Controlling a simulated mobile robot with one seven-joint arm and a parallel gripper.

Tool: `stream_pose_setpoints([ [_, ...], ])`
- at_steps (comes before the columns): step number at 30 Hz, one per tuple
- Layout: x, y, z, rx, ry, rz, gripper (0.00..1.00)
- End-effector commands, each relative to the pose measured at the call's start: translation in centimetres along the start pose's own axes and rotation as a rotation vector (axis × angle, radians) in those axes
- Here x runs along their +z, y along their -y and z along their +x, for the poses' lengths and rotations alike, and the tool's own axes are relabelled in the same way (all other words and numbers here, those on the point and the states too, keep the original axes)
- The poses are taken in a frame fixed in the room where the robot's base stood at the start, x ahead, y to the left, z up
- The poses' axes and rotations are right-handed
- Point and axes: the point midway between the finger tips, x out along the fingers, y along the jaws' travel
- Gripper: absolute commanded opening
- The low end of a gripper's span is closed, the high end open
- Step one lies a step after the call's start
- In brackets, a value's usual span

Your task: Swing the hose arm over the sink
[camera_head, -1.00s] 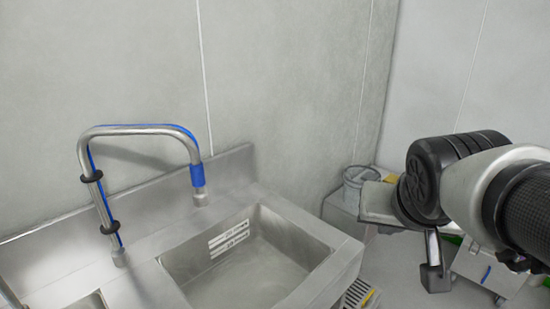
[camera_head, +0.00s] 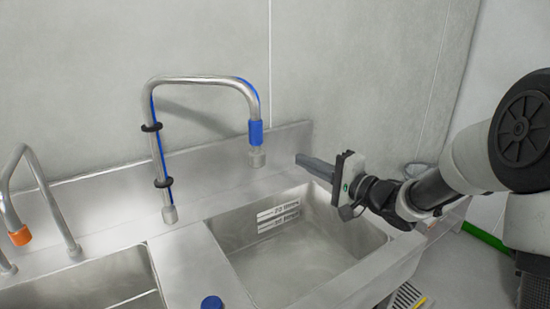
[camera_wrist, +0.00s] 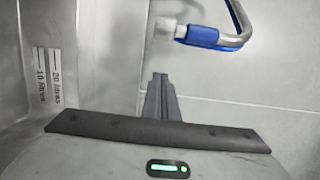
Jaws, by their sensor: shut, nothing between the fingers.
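The hose arm (camera_head: 205,80) is a bent steel tube with a blue hose along it. It rises from the sink's back ledge, and its blue-collared outlet (camera_head: 256,140) hangs over the back edge of the right basin. The sink (camera_head: 225,285) is stainless steel, with the right basin (camera_head: 300,255) empty and fill-level labels on its wall. My gripper (camera_head: 300,160) is shut and empty, just right of the outlet and apart from it, above the right basin's back corner. In the wrist view, the fingers (camera_wrist: 158,80) point toward the wall below the blue collar (camera_wrist: 202,37).
A second bent tap with an orange collar (camera_head: 20,236) stands at the left basin. A blue cap (camera_head: 211,303) sits on the divider. The grey wall (camera_head: 350,70) is close behind the sink.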

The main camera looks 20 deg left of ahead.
Motion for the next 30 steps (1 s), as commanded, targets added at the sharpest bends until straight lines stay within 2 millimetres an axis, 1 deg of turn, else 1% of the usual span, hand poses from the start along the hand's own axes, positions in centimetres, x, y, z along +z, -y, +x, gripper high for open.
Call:
stream_pose_setpoints([
  [5,0.0,0.0,0.2,0.001,-0.001,-0.001,0.0],
  [8,0.0,-0.1,1.0,0.002,0.0,-0.002,0.0],
  [11,0.1,-0.1,2.5,0.001,0.002,-0.003,0.0],
  [18,0.1,-0.2,7.4,0.002,0.0,-0.002,0.0],
  [23,0.1,-0.1,10.2,0.001,0.0,-0.002,0.0],
  [27,1.9,-0.1,9.4,0.003,-0.003,-0.002,0.0],
  [30,2.9,-0.1,9.0,0.003,-0.003,-0.003,0.0],
])
